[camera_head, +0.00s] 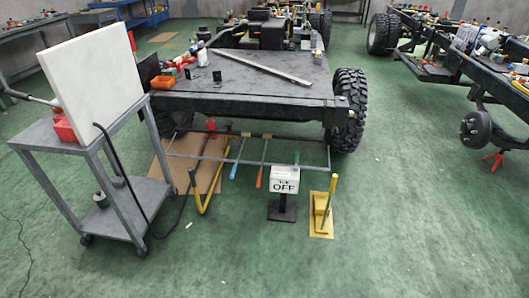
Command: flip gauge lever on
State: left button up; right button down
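A small white box (285,179) with the word "OFF" on its front stands on a short black post and foot (282,211) on the green floor. Text above "OFF" is too small to read surely. Just right of it, a yellow lever (329,194) rises from a yellow base plate (321,231) on the floor. The lever is nearly upright, its top leaning slightly right. I cannot tell for certain that this is the gauge lever. Neither of my grippers is in view, and nothing is touching the lever.
A chassis frame with a dark deck (255,75) and big tyre (348,110) stands behind. A grey cart (47,138) with a white panel (92,80) is at left. Yellow and other coloured bars lie under the chassis front. Floor (420,220) at front and right is clear.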

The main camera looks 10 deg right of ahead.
aim_at(297, 160)
jog(key=i+l+u, duration=0.15)
jog(key=l+u, duration=0.2)
jog(key=i+l+u, duration=0.15)
jog(key=l+u, duration=0.2)
jog(key=i+l+u, duration=0.15)
jog(key=l, duration=0.25)
jog(key=l+u, duration=0.2)
jog(key=l, duration=0.6)
jog(key=i+l+u, duration=0.15)
jog(key=l, duration=1.45)
jog(key=i+l, duration=0.15)
jog(key=l, duration=1.05)
jog(key=j+u, duration=0.05)
